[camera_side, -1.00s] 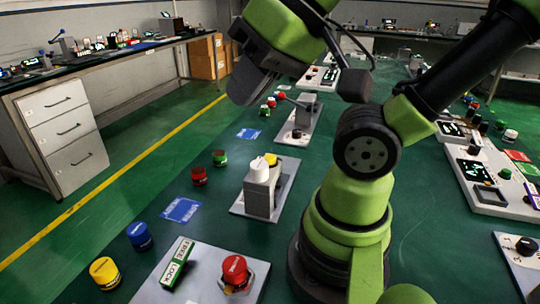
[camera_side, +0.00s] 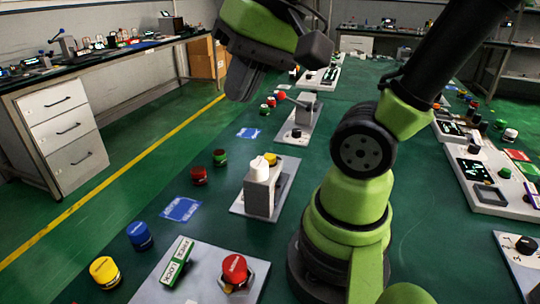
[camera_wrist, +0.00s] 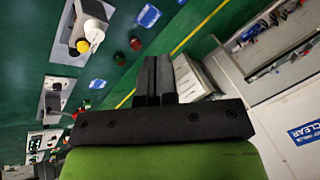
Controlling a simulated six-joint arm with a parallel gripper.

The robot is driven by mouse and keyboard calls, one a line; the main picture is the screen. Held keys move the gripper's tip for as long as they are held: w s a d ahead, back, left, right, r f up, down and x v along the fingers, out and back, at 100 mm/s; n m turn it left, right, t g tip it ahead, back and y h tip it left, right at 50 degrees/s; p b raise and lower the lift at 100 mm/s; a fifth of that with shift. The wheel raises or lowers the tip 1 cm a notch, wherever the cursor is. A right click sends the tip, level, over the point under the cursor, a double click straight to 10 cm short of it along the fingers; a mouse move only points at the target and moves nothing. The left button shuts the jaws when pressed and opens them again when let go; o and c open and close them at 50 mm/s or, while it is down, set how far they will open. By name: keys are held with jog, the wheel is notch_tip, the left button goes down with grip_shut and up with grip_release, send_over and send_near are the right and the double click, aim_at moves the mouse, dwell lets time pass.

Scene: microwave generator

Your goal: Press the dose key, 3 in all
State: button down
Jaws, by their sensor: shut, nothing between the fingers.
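My gripper (camera_side: 242,82) is up in the air over the back part of the green bench, clear of everything. Its fingers (camera_wrist: 158,75) are together and empty in the wrist view. I see no readable label for the dose key, so I cannot tell which control it is. A grey block with a white knob (camera_side: 259,168) stands on a plate, with a yellow button (camera_side: 271,159) partly hidden behind it. In the wrist view the yellow button (camera_wrist: 82,47) sits beside the white knob (camera_wrist: 95,33). A red mushroom button (camera_side: 235,270) stands on the front plate.
A FREE/LOCK sign (camera_side: 177,262) lies beside the red mushroom button. Blue (camera_side: 139,236) and yellow (camera_side: 104,272) caps stand at front left, red (camera_side: 199,176) and green (camera_side: 220,157) ones further back. A lever fixture (camera_side: 300,118) stands behind; panels (camera_side: 487,178) line the right.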

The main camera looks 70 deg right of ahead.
jog(key=w+d+f+m+g+y, duration=0.25)
jog(key=d+m+g, duration=0.25)
jog(key=d+m, duration=0.4)
jog(key=m+g+y, duration=0.1)
jog(key=m+y, duration=0.4)
jog(key=m, duration=0.5)
send_over(268, 155)
jog(key=shift+f, duration=2.75)
jog(key=shift+f, duration=4.4)
jog(key=shift+f, duration=0.4)
